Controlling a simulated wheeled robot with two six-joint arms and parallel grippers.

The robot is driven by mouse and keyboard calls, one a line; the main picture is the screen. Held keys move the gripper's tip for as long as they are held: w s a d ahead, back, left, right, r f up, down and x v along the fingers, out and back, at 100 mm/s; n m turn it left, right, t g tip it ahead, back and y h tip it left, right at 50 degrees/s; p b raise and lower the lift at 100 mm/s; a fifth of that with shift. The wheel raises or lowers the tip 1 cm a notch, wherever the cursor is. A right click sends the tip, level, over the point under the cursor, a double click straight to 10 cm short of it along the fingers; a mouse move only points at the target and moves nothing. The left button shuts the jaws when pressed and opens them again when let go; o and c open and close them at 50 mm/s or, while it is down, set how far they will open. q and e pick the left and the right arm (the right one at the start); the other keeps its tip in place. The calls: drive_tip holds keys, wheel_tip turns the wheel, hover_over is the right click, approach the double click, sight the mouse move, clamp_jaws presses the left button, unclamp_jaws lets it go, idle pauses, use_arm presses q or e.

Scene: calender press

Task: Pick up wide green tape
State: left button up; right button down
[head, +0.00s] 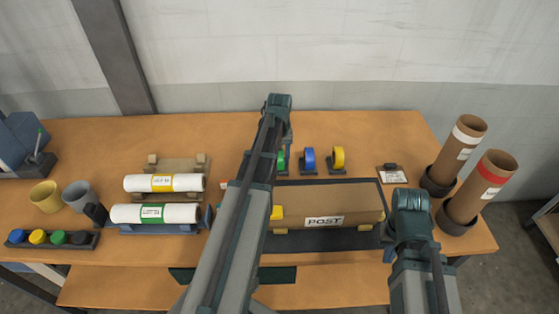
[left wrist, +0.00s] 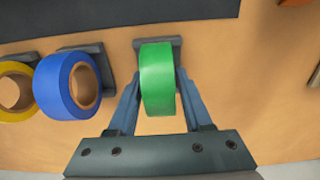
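The wide green tape (left wrist: 158,82) stands upright on a small dark holder (left wrist: 158,43) in the left wrist view. In the head view only a sliver of the green tape (head: 281,160) shows beside my left arm. My left gripper (left wrist: 160,76) is open around it, with one blue finger on each side. Whether the fingers touch the tape cannot be told. In the head view my left gripper is mostly hidden behind its own arm. My right gripper (head: 389,255) is near the table's front right, mostly hidden under its wrist.
Blue tape (head: 309,158) and yellow tape (head: 338,156) stand in a row beside the green one. A POST box (head: 355,205) lies on a dark mat in front. White rolls (head: 165,183) lie at left. Brown tubes (head: 466,150) stand at right. A wall is behind the table.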

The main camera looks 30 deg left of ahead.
use_arm(q)
clamp_jaws()
drive_tip(key=shift+r, duration=0.1)
wheel_tip(320, 180, up, 10)
drive_tip(key=p, duration=1)
